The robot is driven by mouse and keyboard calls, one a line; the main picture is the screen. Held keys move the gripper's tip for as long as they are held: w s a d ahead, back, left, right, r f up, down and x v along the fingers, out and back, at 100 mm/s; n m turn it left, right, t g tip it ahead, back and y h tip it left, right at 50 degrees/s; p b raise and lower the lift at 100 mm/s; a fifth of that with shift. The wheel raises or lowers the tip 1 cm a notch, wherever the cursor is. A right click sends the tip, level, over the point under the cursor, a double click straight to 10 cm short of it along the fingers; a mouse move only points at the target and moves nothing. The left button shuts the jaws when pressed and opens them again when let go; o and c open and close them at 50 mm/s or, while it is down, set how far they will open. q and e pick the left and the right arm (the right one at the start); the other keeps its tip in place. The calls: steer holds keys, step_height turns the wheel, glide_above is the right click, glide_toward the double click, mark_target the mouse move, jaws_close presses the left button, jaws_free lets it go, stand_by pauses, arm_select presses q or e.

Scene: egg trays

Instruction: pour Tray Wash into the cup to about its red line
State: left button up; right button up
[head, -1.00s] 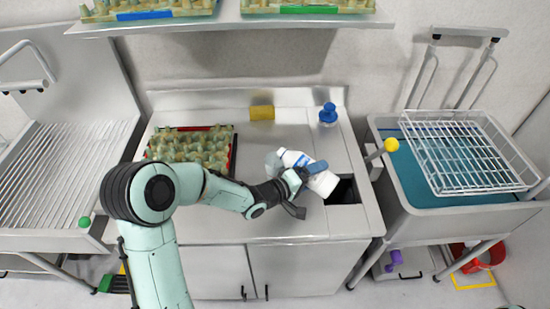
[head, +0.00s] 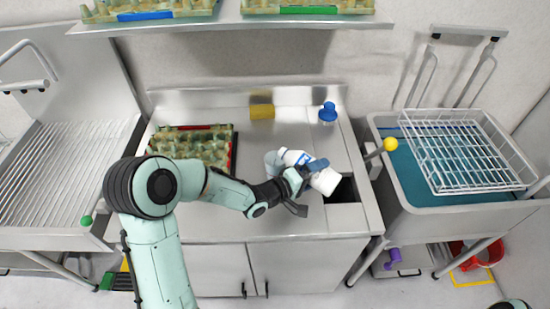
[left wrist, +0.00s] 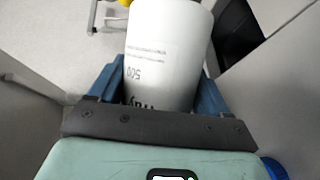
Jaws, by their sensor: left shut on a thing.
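My left gripper (head: 315,177) is shut on a white bottle with a blue label (head: 327,182), which lies strongly tilted over the counter. Its wide end points to the lower right, its other end to the upper left, beside a clear cup (head: 272,162). The cup's red line and contents cannot be made out, nor any stream. In the left wrist view the bottle (left wrist: 165,55) is between the blue fingers, with upside-down print including "500"; its mouth is hidden.
A dark square opening (head: 345,190) is in the counter by the bottle's wide end. An egg tray (head: 234,150), a yellow sponge (head: 262,112) and a blue-topped item (head: 328,114) stand behind. A basin with a wire rack (head: 465,150) is at the right.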

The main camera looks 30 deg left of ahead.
arm_select(q)
steer(key=shift+d+r+n+p, duration=0.1)
steer(key=shift+r+n+p, duration=0.2)
steer(key=shift+r, duration=0.15)
arm_select(e)
steer(key=shift+w+r, duration=0.35)
stand_by(1.2)
